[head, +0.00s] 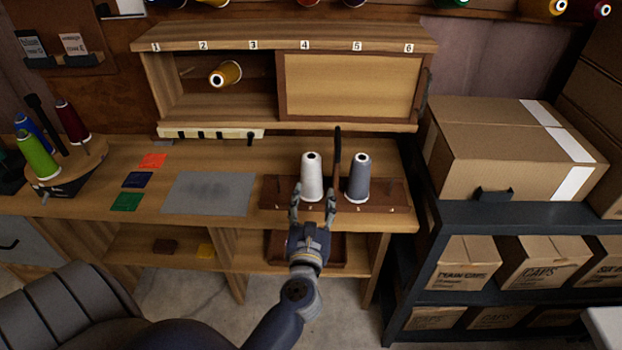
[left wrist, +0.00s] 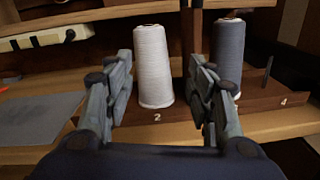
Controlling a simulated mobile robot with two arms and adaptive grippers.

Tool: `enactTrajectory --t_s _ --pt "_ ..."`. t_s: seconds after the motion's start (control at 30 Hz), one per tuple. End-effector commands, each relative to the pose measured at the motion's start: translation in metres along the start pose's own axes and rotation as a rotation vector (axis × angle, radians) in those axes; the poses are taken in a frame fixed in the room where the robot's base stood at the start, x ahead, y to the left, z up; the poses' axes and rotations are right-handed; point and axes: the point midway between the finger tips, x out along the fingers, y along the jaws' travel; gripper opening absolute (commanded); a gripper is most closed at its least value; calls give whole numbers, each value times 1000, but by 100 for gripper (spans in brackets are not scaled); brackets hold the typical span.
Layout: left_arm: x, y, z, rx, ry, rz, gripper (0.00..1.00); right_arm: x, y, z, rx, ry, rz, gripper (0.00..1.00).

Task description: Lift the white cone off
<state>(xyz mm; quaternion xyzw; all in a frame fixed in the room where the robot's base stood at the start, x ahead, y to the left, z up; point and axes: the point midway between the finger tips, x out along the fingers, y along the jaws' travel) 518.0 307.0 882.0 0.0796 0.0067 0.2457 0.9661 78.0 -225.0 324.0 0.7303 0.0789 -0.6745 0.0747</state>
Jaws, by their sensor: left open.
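The white cone (head: 312,174) stands upright at position 2 on a brown wooden stand (head: 382,207) on the workbench. It also shows in the left wrist view (left wrist: 153,68), upright in front of my left gripper. My left gripper (head: 313,200) is open, with a finger on each side of the cone's lower part in the head view. In the left wrist view the fingers (left wrist: 165,90) show gaps to the cone and hold nothing. Whether they reach fully around it I cannot tell. My right gripper is not in view.
A grey cone (head: 358,178) stands close on the right of the white one, near my right-hand finger. A dark upright post (head: 338,150) rises behind, between the cones. A grey mat (head: 208,194) lies left. A cabinet (head: 350,86) stands behind; boxes (head: 500,150) fill a shelf right.

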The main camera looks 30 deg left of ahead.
Motion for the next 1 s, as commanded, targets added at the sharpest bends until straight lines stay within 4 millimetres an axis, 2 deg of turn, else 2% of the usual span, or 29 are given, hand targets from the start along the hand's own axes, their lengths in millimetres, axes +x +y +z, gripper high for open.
enactTrajectory --t_s 0.1,0.2,0.4,0.63,0.83,1.0 --pt "3 12 4 -129 24 44 51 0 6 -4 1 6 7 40" --pt "15 15 6 -163 29 54 51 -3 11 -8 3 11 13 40" --pt "47 16 5 -160 28 53 51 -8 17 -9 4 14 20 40" --pt "65 16 4 -158 30 53 51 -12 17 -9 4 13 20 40" --pt "95 16 7 -156 28 52 51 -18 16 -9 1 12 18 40" --pt "109 16 5 -157 31 52 51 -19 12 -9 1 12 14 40"
